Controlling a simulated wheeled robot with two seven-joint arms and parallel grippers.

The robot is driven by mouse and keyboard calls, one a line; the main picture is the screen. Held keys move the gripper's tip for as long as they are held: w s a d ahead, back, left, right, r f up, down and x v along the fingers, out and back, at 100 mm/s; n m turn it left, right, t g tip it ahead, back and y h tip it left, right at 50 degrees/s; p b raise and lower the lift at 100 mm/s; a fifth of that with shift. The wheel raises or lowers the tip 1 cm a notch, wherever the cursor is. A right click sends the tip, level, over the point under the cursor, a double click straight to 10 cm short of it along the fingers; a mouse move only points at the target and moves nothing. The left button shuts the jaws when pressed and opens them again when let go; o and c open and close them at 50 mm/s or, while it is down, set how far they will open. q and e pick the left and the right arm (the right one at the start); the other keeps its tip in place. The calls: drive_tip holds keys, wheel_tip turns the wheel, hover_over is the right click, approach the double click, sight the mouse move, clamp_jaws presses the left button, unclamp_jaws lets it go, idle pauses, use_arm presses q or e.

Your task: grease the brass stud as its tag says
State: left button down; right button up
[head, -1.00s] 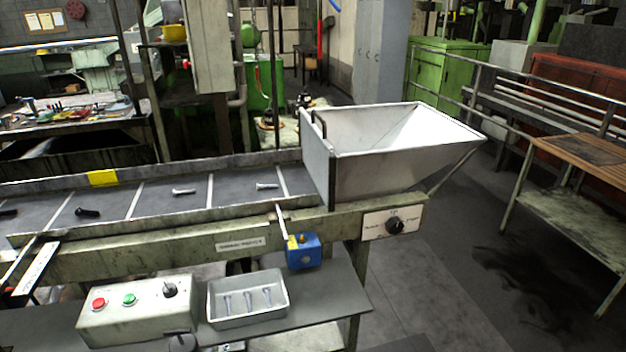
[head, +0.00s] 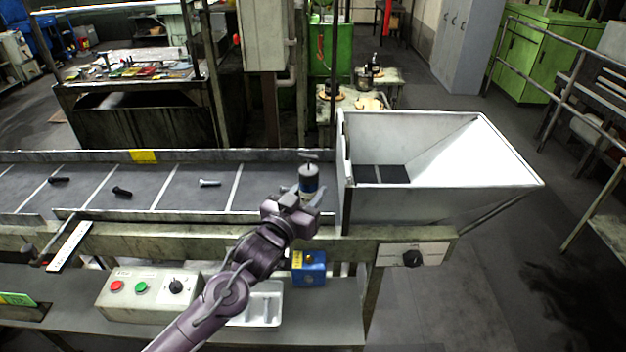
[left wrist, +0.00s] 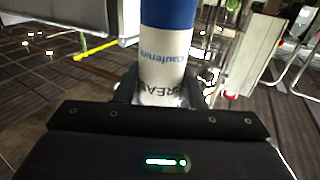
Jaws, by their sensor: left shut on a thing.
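My left gripper (head: 306,196) is shut on a grease container (head: 308,180), a cylinder with blue and white bands. The container is upright in the head view, in front of the far part of the conveyor, just left of the hopper. In the left wrist view the container (left wrist: 165,50) stands between the fingers, with letters reading "GREAS" partly hidden. A pale tray (head: 276,290) on the lower shelf is partly covered by my left arm, and its contents barely show. I cannot make out a brass stud or a readable tag on one. My right gripper is not in view.
The conveyor (head: 172,200) carries a silver bolt (head: 209,183) and dark bolts (head: 122,192). A large metal hopper (head: 420,205) stands at its right end. A blue box (head: 315,268) with a yellow label and a button box (head: 140,298) are below.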

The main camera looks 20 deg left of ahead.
use_arm(q)
drive_tip(key=shift+s+f+b, duration=0.15)
drive_tip(key=shift+b, duration=0.15)
drive_tip(key=shift+s+a+f+b, duration=0.15)
drive_tip(key=shift+f+b, duration=0.3)
wheel_tip(320, 180, down, 2)
drive_tip(key=shift+f+b, duration=0.1)
drive_tip(key=shift+b, duration=0.8)
drive_tip(key=shift+f+b, duration=0.55)
drive_tip(key=shift+f, duration=0.35)
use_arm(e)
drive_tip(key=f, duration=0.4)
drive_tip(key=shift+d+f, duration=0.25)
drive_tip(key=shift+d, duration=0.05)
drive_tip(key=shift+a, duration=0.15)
